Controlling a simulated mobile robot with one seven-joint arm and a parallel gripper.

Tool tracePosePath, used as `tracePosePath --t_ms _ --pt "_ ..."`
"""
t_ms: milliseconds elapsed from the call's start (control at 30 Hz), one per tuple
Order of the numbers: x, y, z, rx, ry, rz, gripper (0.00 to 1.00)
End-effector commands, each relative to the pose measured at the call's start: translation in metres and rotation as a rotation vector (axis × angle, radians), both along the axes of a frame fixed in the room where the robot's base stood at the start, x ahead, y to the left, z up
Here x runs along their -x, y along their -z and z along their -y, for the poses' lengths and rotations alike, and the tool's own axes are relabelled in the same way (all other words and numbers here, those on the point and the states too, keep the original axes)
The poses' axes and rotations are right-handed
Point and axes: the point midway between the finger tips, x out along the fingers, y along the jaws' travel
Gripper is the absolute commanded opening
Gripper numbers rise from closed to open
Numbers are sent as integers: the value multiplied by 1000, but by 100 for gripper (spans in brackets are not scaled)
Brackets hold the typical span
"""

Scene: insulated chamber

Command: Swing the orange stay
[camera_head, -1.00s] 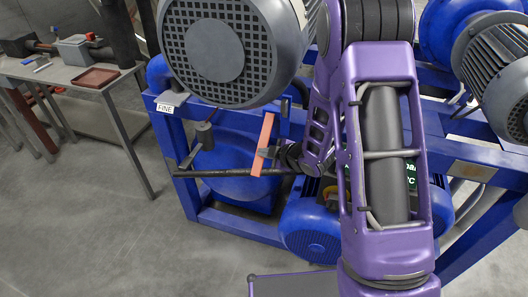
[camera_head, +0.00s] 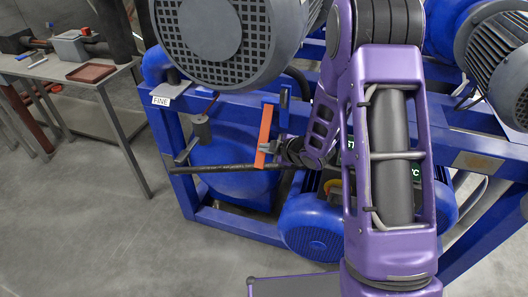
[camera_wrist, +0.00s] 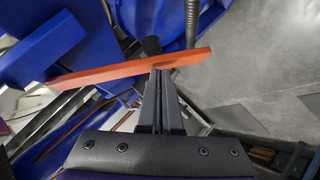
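The orange stay (camera_head: 265,135) is a thin flat bar, standing nearly upright in the head view, below and right of the large grey motor cover. Its upper end is beside a small blue upright piece (camera_head: 284,97). In the wrist view the stay (camera_wrist: 110,73) runs across the picture, its left end near a blue block (camera_wrist: 42,47). My gripper (camera_head: 265,148) is at the lower half of the stay. In the wrist view the fingers of my gripper (camera_wrist: 158,76) are close together at the stay, toward its right end, and appear shut on it.
A black horizontal rod (camera_head: 225,168) passes by the stay's lower end. A blue frame (camera_head: 235,224) surrounds a blue tank (camera_head: 228,150) and a blue motor (camera_head: 312,225). A "FINE" label (camera_head: 162,100) is on the left. A grey bench (camera_head: 60,70) stands at far left; floor there is open.

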Motion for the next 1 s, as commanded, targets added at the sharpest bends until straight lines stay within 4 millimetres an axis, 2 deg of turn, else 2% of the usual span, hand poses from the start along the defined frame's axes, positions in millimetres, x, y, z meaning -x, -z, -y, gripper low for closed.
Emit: tracePosePath --t_ms 33,333,1000 --pt "-3 7 2 1 1 -1 0" --pt "-15 17 7 0 1 -1 0" --pt "-19 18 8 0 1 -2 0"
